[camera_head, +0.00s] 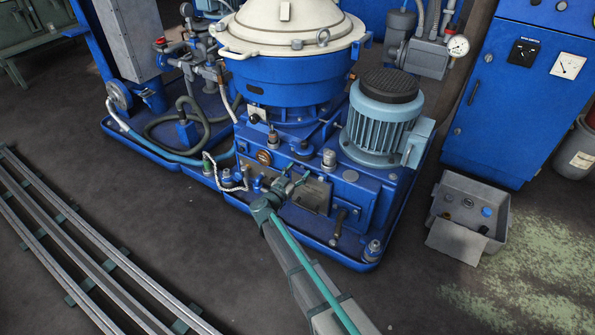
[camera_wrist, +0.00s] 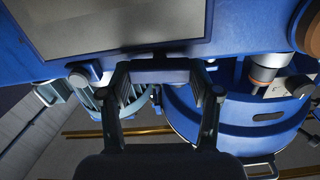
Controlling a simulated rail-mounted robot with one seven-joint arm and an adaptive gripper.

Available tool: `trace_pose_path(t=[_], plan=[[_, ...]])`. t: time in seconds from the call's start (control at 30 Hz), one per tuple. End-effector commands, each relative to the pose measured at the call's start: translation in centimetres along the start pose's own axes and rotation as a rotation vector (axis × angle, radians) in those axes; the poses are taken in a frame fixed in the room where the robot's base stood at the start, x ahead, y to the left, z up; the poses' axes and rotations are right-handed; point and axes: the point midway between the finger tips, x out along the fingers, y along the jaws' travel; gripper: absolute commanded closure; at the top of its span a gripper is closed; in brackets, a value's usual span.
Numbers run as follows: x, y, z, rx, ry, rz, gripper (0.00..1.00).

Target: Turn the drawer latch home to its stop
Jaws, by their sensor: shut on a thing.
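My gripper (camera_head: 291,186) reaches the front of the blue separator skid (camera_head: 262,130), in front of a grey metal plate (camera_head: 317,194). In the wrist view the two fingers of my gripper (camera_wrist: 163,70) stand apart on either side of a dark bar-like piece, which I take for the drawer latch (camera_wrist: 163,62). The gripper is shut on it. The latch sits close to the edge of the grey plate, which fills the upper left (camera_wrist: 110,22). In the head view the gripper hides the latch, and its exact angle and its stop cannot be made out.
A dark lever (camera_head: 339,224) sticks out to the right of the plate. A motor (camera_head: 383,120) stands above. A braided hose (camera_head: 222,178) hangs just left of the gripper. A grey open box (camera_head: 470,205) lies at right on the floor, and rails run along the left floor.

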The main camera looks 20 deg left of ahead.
Motion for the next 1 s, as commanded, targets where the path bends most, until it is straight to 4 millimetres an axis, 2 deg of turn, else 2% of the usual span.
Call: trace_pose_path(t=[1.0], plan=[[-0.05, 0.42, 0.27, 0.917, 0.001, 0.001, 0.72]])
